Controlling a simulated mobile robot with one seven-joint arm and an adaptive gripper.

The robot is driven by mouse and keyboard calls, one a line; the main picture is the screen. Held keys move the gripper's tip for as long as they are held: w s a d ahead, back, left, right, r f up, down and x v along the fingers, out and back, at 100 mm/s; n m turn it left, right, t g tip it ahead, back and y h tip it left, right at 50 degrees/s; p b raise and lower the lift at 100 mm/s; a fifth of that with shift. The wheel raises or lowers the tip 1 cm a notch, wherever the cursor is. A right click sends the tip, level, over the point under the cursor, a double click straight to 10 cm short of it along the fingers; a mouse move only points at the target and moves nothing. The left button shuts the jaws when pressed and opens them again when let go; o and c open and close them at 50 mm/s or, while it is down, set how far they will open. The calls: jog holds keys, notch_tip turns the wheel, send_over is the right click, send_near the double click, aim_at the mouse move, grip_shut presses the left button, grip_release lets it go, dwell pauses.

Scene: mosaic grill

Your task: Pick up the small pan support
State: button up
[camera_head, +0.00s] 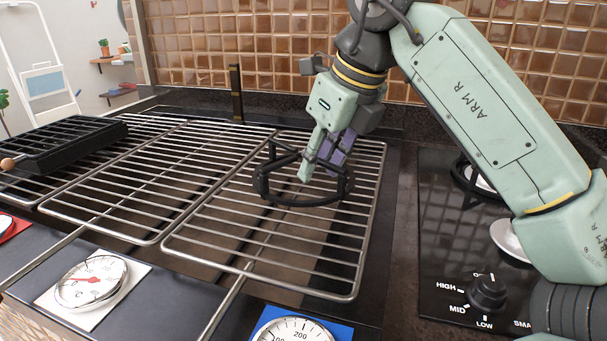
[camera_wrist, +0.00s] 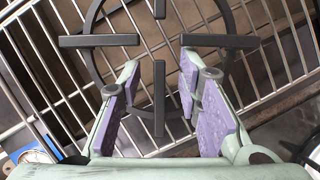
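The small pan support (camera_head: 305,202) is a black ring with short inward bars. It sits on the right-hand wire grate. In the wrist view the pan support (camera_wrist: 98,40) fills the upper middle, with one bar pointing down the picture between my fingers. My gripper (camera_head: 320,165) points down over the ring, its fingertips low and within the ring's outline. In the wrist view my gripper (camera_wrist: 160,78) is open, its purple pads apart on either side of that bar, with a visible gap to each. The far part of the ring is partly hidden by my fingers in the head view.
The wire grates (camera_head: 345,275) span the grill top. A black grill box (camera_head: 60,145) lies at the left. Dial gauges (camera_head: 92,282) line the front. A black hob (camera_head: 450,270) with a knob (camera_head: 487,290) is at the right. A tiled wall (camera_head: 240,40) stands behind.

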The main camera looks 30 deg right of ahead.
jog(key=shift+c, duration=0.4)
grip_shut()
dwell(0.4)
